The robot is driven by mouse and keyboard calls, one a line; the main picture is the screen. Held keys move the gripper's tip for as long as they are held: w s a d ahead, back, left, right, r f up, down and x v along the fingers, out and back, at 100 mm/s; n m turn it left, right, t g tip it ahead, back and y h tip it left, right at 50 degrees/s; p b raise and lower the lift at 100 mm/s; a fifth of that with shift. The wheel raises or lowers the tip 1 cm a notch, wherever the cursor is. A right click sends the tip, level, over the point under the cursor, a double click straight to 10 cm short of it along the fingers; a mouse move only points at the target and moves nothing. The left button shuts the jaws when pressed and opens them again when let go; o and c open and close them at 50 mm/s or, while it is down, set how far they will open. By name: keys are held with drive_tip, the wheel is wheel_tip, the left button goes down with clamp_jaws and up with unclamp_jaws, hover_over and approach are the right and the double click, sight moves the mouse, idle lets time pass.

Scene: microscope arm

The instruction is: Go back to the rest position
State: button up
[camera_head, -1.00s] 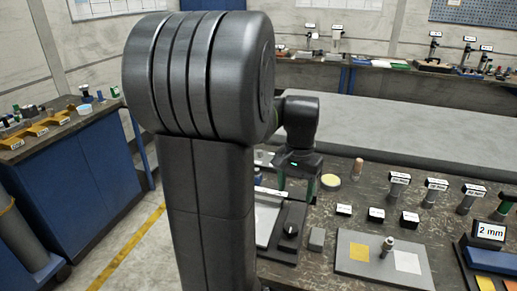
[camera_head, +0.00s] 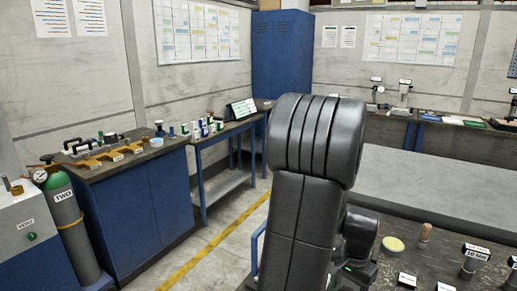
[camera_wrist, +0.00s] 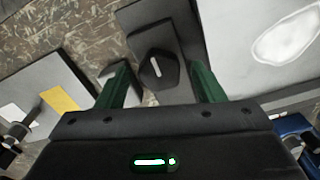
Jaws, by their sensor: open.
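In the wrist view my gripper (camera_wrist: 160,88) is open, with its two green fingers apart and nothing held between them. A dark block with a black knob (camera_wrist: 157,70) lies below, showing between the fingers. In the head view my dark arm stands at the right of centre and its wrist is low at the bottom. The fingers are hidden there.
The workbench (camera_head: 430,245) at the lower right holds a yellow disc (camera_head: 393,244) and labelled stands (camera_head: 472,262). A blue cabinet (camera_head: 135,195) and a green cylinder (camera_head: 68,222) stand at the left. The floor (camera_head: 215,235) between is clear.

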idle(0.4)
wheel_tip(320, 180, up, 14)
wheel_tip(320, 180, down, 14)
drive_tip(key=shift+r, duration=0.25)
drive_tip(key=shift+f, duration=0.4)
drive_tip(key=n, duration=0.8)
drive_tip(key=shift+r, duration=0.1)
drive_tip(key=n, duration=0.4)
drive_tip(key=shift+p, duration=0.35)
drive_tip(key=n, duration=0.4)
drive_tip(key=shift+r, duration=0.55)
